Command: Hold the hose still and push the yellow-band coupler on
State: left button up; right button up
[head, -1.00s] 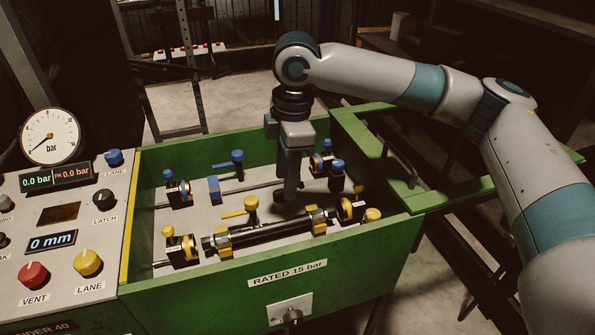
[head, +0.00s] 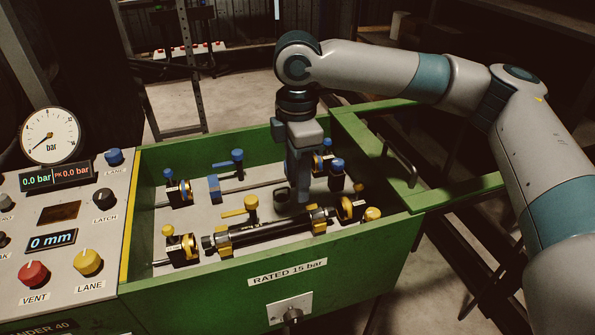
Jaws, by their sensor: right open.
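The black hose (head: 268,232) lies along the front lane of the green trough, resting in yellow clamps near both ends. A yellow-ringed fitting (head: 346,208) stands off its right end. Another yellow-ringed fitting (head: 186,246) stands off its left end. I cannot tell which of these, if either, is the yellow-band coupler. My right gripper (head: 298,196) points down into the trough, just behind the right part of the hose. It is open, and I see nothing held in it. A small dark round piece (head: 282,195) shows beside its fingers. My left gripper is out of view.
The trough's green front wall (head: 350,262) stands before the hose. A yellow-handled post (head: 251,207) rises behind the hose's middle. Blue fittings (head: 179,191) occupy the back lane. The control panel (head: 72,212) is at left; its gauge (head: 50,136) reads near zero.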

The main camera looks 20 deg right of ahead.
aim_at(298, 216)
notch_tip(298, 216, down, 10)
jog(key=shift+f, duration=0.25)
dwell(0.3)
jog(key=shift+c, duration=0.3)
grip_shut()
dwell(0.4)
